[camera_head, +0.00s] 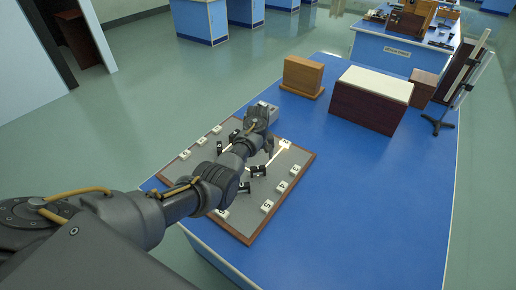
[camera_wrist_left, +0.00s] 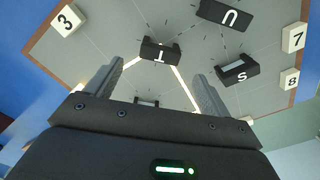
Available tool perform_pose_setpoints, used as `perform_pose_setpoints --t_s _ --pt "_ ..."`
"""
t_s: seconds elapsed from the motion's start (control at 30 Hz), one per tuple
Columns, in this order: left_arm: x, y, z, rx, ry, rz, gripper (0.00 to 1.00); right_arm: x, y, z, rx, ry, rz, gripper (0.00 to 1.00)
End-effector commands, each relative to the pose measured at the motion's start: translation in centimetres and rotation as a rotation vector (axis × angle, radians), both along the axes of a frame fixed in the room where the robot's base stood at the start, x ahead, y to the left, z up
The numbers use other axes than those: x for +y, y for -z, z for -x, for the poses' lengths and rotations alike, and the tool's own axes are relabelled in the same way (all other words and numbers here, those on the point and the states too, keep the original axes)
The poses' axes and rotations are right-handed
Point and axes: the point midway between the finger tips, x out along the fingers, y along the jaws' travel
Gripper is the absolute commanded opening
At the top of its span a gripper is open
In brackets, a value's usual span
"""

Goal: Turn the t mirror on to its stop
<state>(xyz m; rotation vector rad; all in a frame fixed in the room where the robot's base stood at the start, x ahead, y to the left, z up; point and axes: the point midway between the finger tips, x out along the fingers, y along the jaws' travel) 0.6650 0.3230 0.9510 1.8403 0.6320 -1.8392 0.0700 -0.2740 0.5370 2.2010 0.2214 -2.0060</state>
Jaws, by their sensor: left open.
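The t mirror (camera_wrist_left: 160,51) is a small black block with a white T, upside down in the left wrist view. It stands on the grey board (camera_wrist_left: 105,35), just beyond my left fingertips. A bright line of light meets it and another leaves it. My left gripper (camera_wrist_left: 155,72) is open, its two fingers apart with nothing between them. In the head view my left gripper (camera_head: 264,125) is over the far part of the board and hides some of it. I cannot tell which black block there is the t mirror. My right gripper is not in view.
Black blocks marked U (camera_wrist_left: 231,14) and S (camera_wrist_left: 239,72) stand near the t mirror. White numbered tiles, such as 3 (camera_wrist_left: 66,20) and 7 (camera_wrist_left: 293,37), line the board. A wooden block (camera_head: 302,76) and a white-topped box (camera_head: 370,98) stand behind.

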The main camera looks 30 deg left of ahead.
Motion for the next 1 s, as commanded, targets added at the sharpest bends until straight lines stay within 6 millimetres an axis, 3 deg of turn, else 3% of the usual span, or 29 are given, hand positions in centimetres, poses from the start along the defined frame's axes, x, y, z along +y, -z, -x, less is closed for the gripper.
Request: perform_pose_setpoints --t_s 0.1,0.3,1.0 --pt "0.1 -2.1 0.0 -0.003 0.000 -0.002 0.82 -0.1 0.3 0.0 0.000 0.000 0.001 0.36" --pt "0.1 -4.2 0.0 -0.002 -0.001 -0.001 0.82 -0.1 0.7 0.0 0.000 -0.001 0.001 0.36" --pt "0.0 -4.7 0.0 0.001 -0.001 -0.001 0.82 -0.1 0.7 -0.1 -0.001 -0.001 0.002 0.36"
